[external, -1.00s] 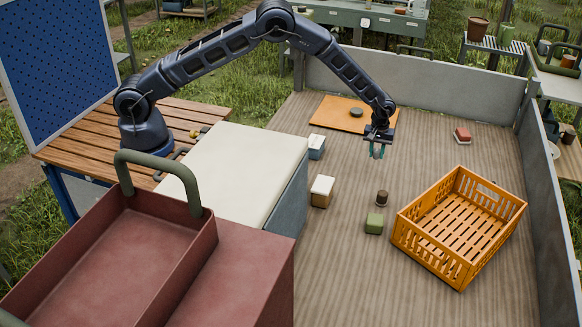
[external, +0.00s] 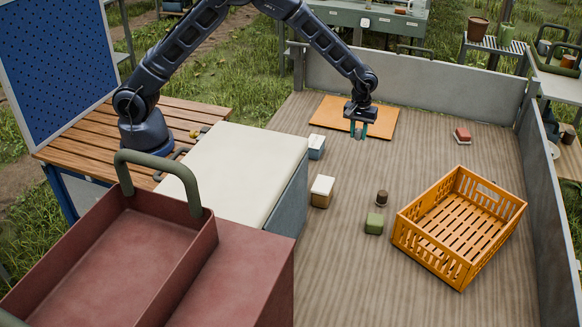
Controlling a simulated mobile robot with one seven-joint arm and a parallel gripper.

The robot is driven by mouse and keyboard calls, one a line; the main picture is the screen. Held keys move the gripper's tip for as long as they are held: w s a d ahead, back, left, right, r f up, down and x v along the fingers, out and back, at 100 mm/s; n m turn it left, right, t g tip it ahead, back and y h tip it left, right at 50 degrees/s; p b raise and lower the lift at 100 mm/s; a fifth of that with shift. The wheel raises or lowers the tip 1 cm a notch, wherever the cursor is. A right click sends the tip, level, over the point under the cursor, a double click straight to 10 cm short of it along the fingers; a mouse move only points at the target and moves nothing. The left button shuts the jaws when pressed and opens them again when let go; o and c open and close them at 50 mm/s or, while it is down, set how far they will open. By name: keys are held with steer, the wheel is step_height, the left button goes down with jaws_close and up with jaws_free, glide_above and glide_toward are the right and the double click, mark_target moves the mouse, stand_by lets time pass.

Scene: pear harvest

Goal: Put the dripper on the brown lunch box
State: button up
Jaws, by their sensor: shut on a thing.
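The brown lunch box (external: 321,192), with a brown body and a pale lid, stands on the ribbed deck left of centre. My gripper (external: 358,132) is low at the front edge of the orange board, behind and right of the lunch box. Its teal fingers point down and are shut on the dripper, the small dark round thing seen on that board earlier. The dripper is now hidden by the gripper, so its shape and any gap below it cannot be told.
A dark brown cup (external: 382,197), a green box (external: 374,223) and an orange crate (external: 408,238) lie to the right. A red box (external: 462,135) is farther back.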

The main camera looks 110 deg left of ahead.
step_height(320, 180, up, 4)
steer(key=m, duration=0.1)
glide_above(323, 183)
step_height(323, 183, down, 20)
steer(key=shift+d+f, duration=0.1)
steer(key=shift+f, duration=0.1)
stand_by(0.3)
steer(key=o, duration=0.9)
steer(key=shift+o, duration=0.2)
